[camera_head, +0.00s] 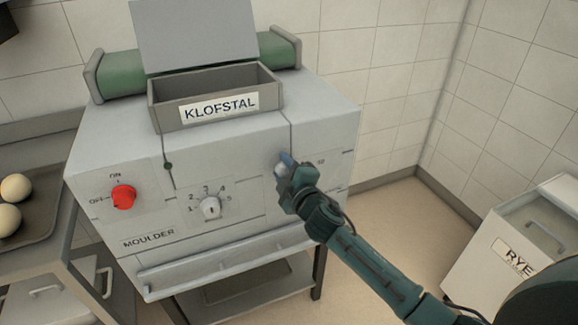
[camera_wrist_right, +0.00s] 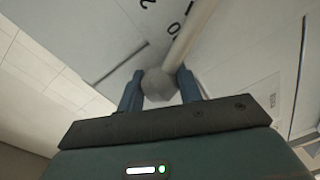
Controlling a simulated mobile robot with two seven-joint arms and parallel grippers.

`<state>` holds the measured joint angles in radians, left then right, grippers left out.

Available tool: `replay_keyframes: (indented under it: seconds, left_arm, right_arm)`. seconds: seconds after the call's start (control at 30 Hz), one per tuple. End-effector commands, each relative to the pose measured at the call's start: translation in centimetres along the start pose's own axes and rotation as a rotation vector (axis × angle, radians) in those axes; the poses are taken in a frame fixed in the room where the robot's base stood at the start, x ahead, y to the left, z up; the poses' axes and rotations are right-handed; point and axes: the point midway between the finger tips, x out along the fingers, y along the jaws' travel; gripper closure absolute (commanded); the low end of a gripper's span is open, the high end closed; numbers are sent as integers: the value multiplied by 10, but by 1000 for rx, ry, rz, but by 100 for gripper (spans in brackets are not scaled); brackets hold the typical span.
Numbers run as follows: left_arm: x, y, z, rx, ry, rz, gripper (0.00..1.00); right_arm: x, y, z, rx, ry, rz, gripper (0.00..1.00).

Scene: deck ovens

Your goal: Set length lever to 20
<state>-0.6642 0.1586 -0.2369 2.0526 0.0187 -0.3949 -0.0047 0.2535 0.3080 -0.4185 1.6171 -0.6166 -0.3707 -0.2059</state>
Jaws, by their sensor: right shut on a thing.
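The moulder (camera_head: 110,160) is a pale grey machine with a KLOFSTAL label on its hopper. My right gripper (camera_head: 284,162) is at the right part of its front panel, over the length lever, and hides most of the lever and its scale in the head view. In the right wrist view the lever's grey knob (camera_wrist_right: 159,84) sits between the two blue fingers of my right gripper (camera_wrist_right: 160,92), which is shut on it. A pale lever rod (camera_wrist_right: 192,36) runs up and right from the knob. Scale digits show beside the rod, only partly readable. My left gripper is not in view.
A red on/off knob (camera_head: 124,196) and a grey numbered dial (camera_head: 210,207) are on the panel's left and middle. A tray (camera_head: 45,222) with dough balls stands at the left. A RYE bin (camera_head: 505,225) stands at the right, with free floor before it.

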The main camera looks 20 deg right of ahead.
Motion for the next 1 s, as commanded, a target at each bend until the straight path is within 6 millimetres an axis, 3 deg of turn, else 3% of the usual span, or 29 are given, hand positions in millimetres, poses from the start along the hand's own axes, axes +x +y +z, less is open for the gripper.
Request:
replay_keyframes:
  seconds: [0.47,0.5,0.73,1.0]
  left_arm:
    - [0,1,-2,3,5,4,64]
    - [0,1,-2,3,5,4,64]
    - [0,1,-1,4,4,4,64]
    - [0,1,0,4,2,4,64]
  right_arm:
    - [0,-2,-3,-16,3,-1,100]
    - [0,-3,-3,-16,3,-2,62]
    - [0,-2,-2,-13,1,-1,44]
    - [-2,-2,-1,-12,0,-1,44]
